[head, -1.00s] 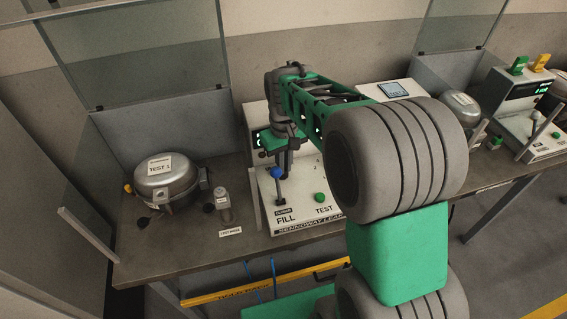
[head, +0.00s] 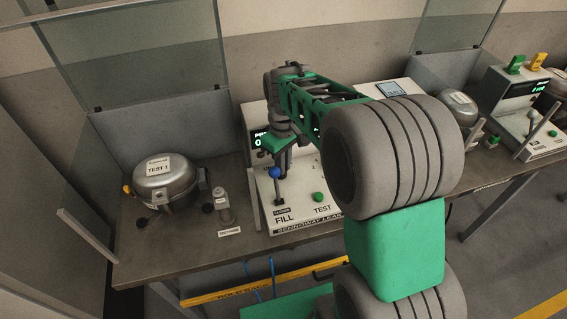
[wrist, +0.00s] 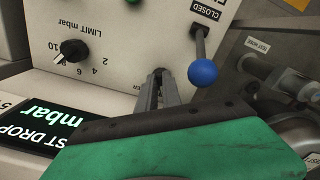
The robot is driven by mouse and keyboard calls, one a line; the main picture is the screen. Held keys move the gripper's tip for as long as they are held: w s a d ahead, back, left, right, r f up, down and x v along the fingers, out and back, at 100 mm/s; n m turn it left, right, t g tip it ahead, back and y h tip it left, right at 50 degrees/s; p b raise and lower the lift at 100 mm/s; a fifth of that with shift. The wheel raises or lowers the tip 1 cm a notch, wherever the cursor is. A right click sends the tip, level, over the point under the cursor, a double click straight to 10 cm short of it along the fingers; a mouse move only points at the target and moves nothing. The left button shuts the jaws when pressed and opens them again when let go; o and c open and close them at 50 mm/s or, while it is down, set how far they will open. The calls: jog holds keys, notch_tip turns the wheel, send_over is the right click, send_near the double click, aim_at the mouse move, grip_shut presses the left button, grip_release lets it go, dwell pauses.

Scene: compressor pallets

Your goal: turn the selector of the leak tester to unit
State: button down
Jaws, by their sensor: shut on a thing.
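The white leak tester (head: 322,228) stands on the bench, with a FILL lever, a green TEST button (head: 319,197) and a display (head: 259,139). My gripper (head: 282,172) points down at the tester's panel. In the wrist view its narrow fingers (wrist: 161,84) are shut on the selector, a small knob mostly hidden between them; its pointer and labels cannot be read. The blue-balled lever (wrist: 203,72), beside the fingers and apart from them, also shows in the head view (head: 274,173), near the CLOSED label. A black LIMIT mbar knob (wrist: 74,50) sits to the left.
A silver compressor (head: 165,186) marked TEST 1 and a small clear-and-grey cylinder (head: 223,207) stand left of the tester. A yellow bar (head: 245,291) runs along the bench front. Another tester (head: 525,125) stands at the far right.

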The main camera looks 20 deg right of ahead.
jog(key=c, duration=1.5)
grip_release()
jog(key=shift+r, duration=0.1)
notch_tip(320, 180, up, 8)
jog(key=shift+f, duration=0.15)
jog(key=shift+s, duration=0.1)
jog(key=s+f+m+t, duration=0.1)
jog(key=s+m, duration=0.1)
jog(key=s, duration=0.2)
jog(key=s+f+m+t, duration=0.1)
jog(key=s+m, duration=0.1)
jog(key=s, duration=0.3)
jog(key=s+f+m+t, duration=0.1)
jog(key=s+m, duration=0.1)
jog(key=s, duration=0.3)
jog(key=shift+s+a, duration=0.15)
jog(key=shift+a, duration=0.2)
